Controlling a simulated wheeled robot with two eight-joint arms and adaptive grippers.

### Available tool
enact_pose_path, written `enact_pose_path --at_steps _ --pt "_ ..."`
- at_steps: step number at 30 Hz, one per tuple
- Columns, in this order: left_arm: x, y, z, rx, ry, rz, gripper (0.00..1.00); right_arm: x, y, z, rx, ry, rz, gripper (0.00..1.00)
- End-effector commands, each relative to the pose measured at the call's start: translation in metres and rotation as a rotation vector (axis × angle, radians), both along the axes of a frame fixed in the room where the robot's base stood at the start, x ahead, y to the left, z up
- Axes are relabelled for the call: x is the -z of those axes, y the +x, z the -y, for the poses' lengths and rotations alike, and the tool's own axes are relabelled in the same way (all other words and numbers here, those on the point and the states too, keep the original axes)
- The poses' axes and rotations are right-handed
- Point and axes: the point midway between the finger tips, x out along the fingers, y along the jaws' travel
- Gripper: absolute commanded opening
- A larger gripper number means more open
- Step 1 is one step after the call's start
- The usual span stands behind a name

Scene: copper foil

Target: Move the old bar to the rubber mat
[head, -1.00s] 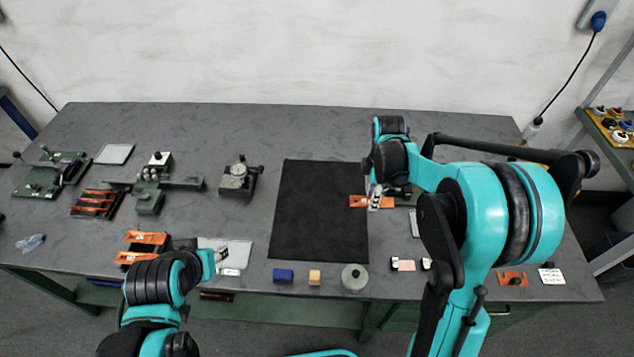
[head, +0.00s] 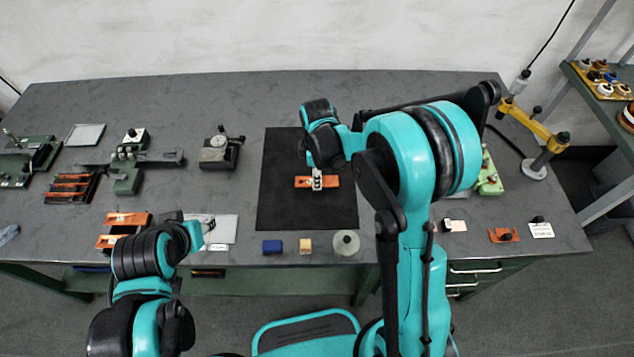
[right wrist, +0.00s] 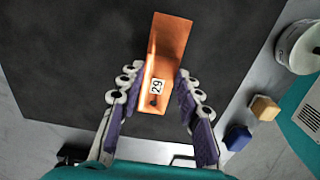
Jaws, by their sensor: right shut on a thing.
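The bar is an orange copper-coloured strip (head: 318,182) with a white "29" tag. It also shows in the right wrist view (right wrist: 166,58), upper middle. My right gripper (head: 318,176) is shut on it, with a finger on each side near the tagged end. The black rubber mat (head: 300,213) lies under the bar and gripper; I cannot tell whether the bar touches it. In the right wrist view the mat (right wrist: 80,70) fills the background. My left arm's end (head: 190,237) is at the lower left; its fingers cannot be made out.
More orange bars sit in a rack (head: 72,188) and a front holder (head: 122,232) at left. A small press (head: 220,152) stands left of the mat.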

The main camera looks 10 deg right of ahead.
Motion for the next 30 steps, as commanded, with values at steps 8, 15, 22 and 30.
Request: enact_pose_path --at_steps 8,15,22,30 --pt "0.012 0.000 0.000 0.000 0.000 0.000 0.40 0.032 0.000 0.000 0.000 0.000 0.000 0.00" --pt "0.013 0.000 0.000 0.000 0.000 0.000 0.40 0.033 0.000 0.001 0.000 0.000 0.000 0.00" --pt "0.014 0.000 0.000 0.000 0.000 0.000 0.40 0.034 0.000 0.001 0.000 0.000 0.000 0.55" --pt "0.012 0.000 0.000 0.000 0.000 0.000 0.40 0.031 0.000 0.001 0.000 0.000 0.000 0.55"
